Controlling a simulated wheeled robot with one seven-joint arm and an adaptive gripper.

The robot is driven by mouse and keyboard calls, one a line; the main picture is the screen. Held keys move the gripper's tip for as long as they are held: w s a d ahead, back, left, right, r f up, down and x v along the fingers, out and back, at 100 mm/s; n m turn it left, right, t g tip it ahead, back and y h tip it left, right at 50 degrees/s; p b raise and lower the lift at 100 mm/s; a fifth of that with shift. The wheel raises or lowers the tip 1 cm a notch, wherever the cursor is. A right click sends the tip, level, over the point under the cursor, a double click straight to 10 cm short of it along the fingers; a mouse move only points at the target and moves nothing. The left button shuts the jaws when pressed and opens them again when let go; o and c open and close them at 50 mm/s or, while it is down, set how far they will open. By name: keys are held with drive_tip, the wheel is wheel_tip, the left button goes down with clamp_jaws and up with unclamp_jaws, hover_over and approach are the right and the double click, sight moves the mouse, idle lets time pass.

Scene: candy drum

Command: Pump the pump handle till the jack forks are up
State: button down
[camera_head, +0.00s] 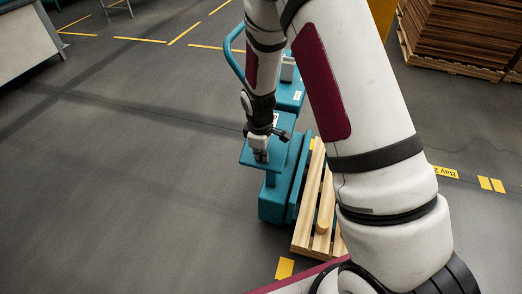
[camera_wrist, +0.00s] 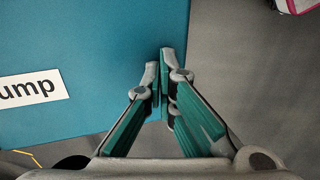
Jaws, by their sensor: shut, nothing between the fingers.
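The teal jack (camera_head: 272,207) stands in the middle of the head view, beside a wooden pallet (camera_head: 300,238). A flat teal plate (camera_head: 249,158) juts out at its top, under my gripper (camera_head: 260,156). In the wrist view a broad teal surface (camera_wrist: 90,45) carries a white label (camera_wrist: 33,88) reading "ump", cut off at the edge; it looks like the pump handle. My gripper (camera_wrist: 161,65) is shut and empty, its tips over that surface near its right edge. I cannot tell whether they touch. The forks are mostly hidden by my arm and the pallet, so their height is unclear.
A curved teal bar (camera_head: 230,55) rises behind the jack, partly behind my arm. A stack of brown boards (camera_head: 465,35) stands at the upper right, and a pale bench (camera_head: 25,40) at the upper left. The grey floor on the left is clear.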

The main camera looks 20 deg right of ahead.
drive_tip(key=shift+d+f+b, duration=0.1)
drive_tip(key=shift+f+b, duration=0.2)
drive_tip(key=shift+f, duration=0.5)
idle(0.4)
drive_tip(key=shift+s+r+p, duration=0.1)
drive_tip(key=shift+r+p, duration=0.3)
drive_tip(key=shift+r, duration=0.1)
drive_tip(key=s+a+r+p, duration=0.1)
drive_tip(key=s+a+r, duration=0.1)
drive_tip(key=r, duration=0.4)
drive_tip(key=s+a+r+p, duration=0.1)
drive_tip(key=s+a+r, duration=0.1)
drive_tip(key=r, duration=0.4)
drive_tip(key=shift+s, duration=0.5)
